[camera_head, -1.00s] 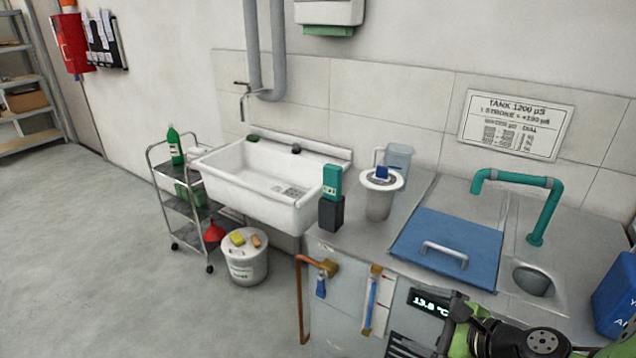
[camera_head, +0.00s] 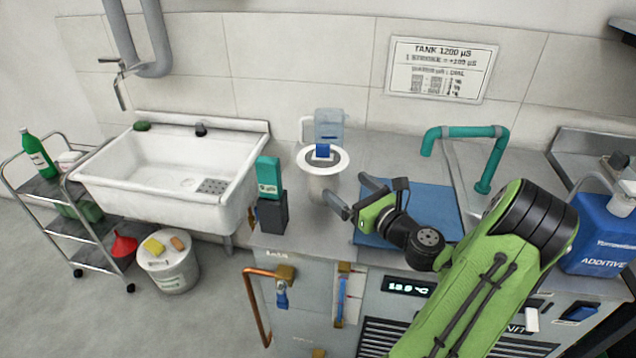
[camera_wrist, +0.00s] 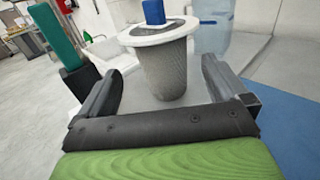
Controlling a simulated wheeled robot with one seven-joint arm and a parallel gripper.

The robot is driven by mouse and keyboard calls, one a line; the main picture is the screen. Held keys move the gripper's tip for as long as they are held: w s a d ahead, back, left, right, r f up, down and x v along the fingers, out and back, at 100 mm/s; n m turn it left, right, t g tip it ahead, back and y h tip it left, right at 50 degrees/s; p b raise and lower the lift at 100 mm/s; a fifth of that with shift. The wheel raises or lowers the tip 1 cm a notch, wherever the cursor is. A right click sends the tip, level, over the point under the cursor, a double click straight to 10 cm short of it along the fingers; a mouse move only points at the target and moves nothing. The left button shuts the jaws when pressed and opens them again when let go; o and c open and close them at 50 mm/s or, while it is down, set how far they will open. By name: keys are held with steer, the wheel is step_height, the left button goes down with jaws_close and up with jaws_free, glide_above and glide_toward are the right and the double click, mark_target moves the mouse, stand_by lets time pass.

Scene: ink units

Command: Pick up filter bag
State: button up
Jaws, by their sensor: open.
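The filter bag (camera_head: 318,187) is a grey mesh cup with a wide white rim. It stands upright on the steel counter, left of the blue lid. A small blue block (camera_head: 322,151) sits on its top. In the wrist view the bag (camera_wrist: 165,70) is straight ahead, with its mesh side facing me. My gripper (camera_head: 349,193) is open and empty, to the right of and close to the bag. In the wrist view the fingers of my gripper (camera_wrist: 160,75) point at it from either side of the picture. I cannot tell whether they touch it.
A teal meter on a dark block (camera_head: 270,195) stands left of the bag. A clear jug (camera_head: 329,127) stands behind it. The blue lid (camera_head: 425,200) lies under my gripper. A teal pipe (camera_head: 490,155) and a blue additive can (camera_head: 598,235) are to the right.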

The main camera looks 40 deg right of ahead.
mark_target(334, 176)
steer(key=w, duration=0.3)
steer(key=w+b, duration=0.1)
steer(key=w, duration=0.5)
steer(key=shift+d+b, duration=0.35)
steer(key=shift+d, duration=0.05)
steer(key=shift+s, duration=0.1)
steer(key=c, duration=0.8)
step_height(334, 176, up, 18)
steer(key=p, duration=0.9)
